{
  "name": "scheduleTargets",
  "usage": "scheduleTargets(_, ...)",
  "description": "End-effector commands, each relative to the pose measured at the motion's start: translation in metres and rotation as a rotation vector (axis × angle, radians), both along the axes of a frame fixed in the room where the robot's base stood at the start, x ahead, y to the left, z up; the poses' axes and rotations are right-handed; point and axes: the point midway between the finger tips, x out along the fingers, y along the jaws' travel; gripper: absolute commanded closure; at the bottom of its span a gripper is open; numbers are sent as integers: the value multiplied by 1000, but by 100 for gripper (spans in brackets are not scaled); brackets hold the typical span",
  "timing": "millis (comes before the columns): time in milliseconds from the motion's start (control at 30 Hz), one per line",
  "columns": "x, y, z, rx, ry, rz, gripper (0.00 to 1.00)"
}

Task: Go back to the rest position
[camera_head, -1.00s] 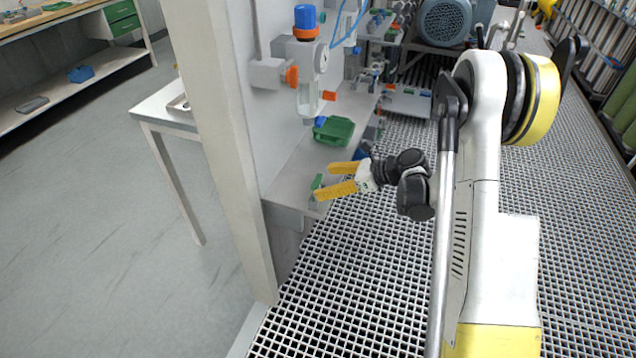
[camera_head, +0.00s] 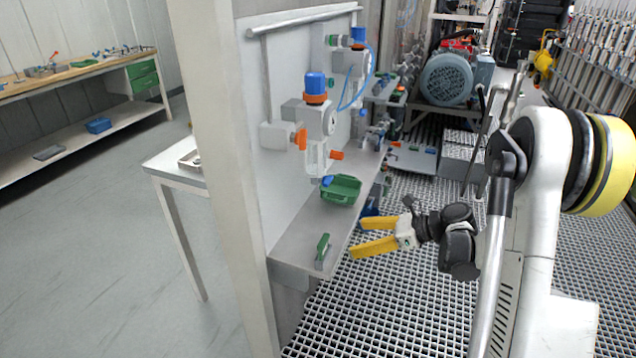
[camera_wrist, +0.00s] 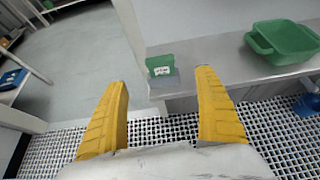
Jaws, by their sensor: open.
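My gripper (camera_head: 357,238) is open and empty, with two yellow fingers spread apart. In the head view it hangs over the grated floor, just to the right of the front end of the grey shelf (camera_head: 300,238). In the wrist view my fingers (camera_wrist: 162,105) point toward the shelf edge, with nothing between them. A small green piece with a white label (camera_wrist: 161,67) stands upright on the shelf, beyond and apart from the fingertips; it also shows in the head view (camera_head: 323,246).
A green tray (camera_head: 341,190) sits farther back on the shelf, below a valve unit with a blue cap (camera_head: 315,84). A white post (camera_head: 225,180) stands left of the shelf. A small side table (camera_head: 168,166) is behind it. A motor (camera_head: 446,78) is at the back.

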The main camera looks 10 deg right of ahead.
Motion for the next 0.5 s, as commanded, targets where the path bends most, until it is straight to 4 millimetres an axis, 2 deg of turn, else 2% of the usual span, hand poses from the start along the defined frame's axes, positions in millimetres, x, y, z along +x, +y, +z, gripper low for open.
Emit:
scheduleTargets(67,2,2,4,8,-4,-9,19)
scheduleTargets(133,9,6,19,38,-18,-41,19)
scheduleTargets(167,14,9,30,60,-28,-64,19)
scheduleTargets(233,29,16,65,138,-56,-143,19)
scheduleTargets(267,36,20,84,184,-69,-186,19)
scheduleTargets(367,59,29,162,399,-104,-364,19)
scheduleTargets(400,64,29,196,510,-108,-445,19)
scheduleTargets(500,68,21,274,839,-86,-658,19)
